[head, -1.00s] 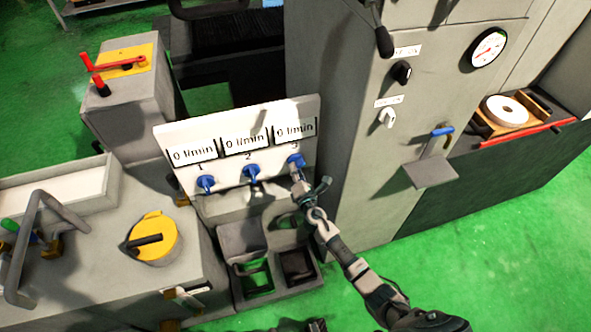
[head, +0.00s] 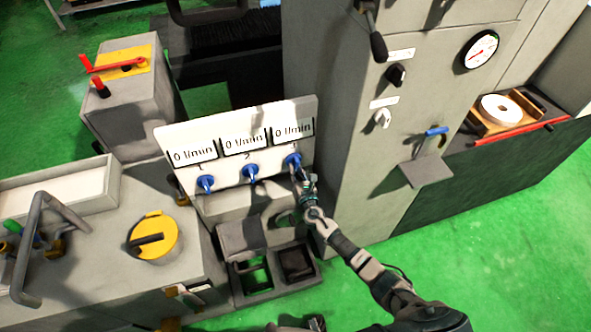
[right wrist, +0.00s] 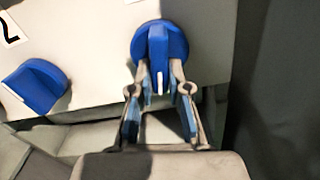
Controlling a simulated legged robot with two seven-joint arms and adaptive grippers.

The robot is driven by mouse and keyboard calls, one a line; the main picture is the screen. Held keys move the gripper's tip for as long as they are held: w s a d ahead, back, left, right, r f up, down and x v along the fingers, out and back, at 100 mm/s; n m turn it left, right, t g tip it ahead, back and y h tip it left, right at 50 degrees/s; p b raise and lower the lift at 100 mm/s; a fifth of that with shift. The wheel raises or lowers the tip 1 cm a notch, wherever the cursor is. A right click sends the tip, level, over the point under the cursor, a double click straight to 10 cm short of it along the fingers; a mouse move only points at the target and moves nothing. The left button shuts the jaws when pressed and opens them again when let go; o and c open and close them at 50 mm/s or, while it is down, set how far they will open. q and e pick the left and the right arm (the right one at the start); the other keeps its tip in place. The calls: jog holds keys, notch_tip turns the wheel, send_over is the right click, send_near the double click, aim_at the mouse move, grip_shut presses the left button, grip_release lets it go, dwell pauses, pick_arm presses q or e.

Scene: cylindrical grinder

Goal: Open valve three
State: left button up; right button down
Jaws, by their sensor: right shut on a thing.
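Valve three is the rightmost blue knob (head: 292,160) on a pale panel (head: 205,148), under a readout of 0 l/min. Valve two (head: 250,172) and valve one (head: 205,183) are like knobs to its left, also under 0 l/min readouts. My right gripper (head: 300,173) is at valve three. In the right wrist view, the gripper (right wrist: 159,84) has its fingers on both sides of the lower part of the valve three knob (right wrist: 158,48), shut on its ridge. The ridge points about straight down there. My left gripper cannot be made out.
A tall grey cabinet (head: 335,120) with switches and a gauge (head: 480,49) stands close right of the panel. A yellow round cap (head: 155,237) and a bent grey handle (head: 35,230) are at the left. Grey open bins (head: 265,270) stand below the panel.

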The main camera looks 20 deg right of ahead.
jog(key=shift+s+f, duration=0.15)
jog(key=shift+f, duration=0.25)
jog(key=c, duration=1.4)
grip_release()
jog(key=shift+o, duration=1.4)
jog(key=shift+w, duration=0.2)
jog(key=s, duration=1.2)
jog(key=shift+d, duration=0.25)
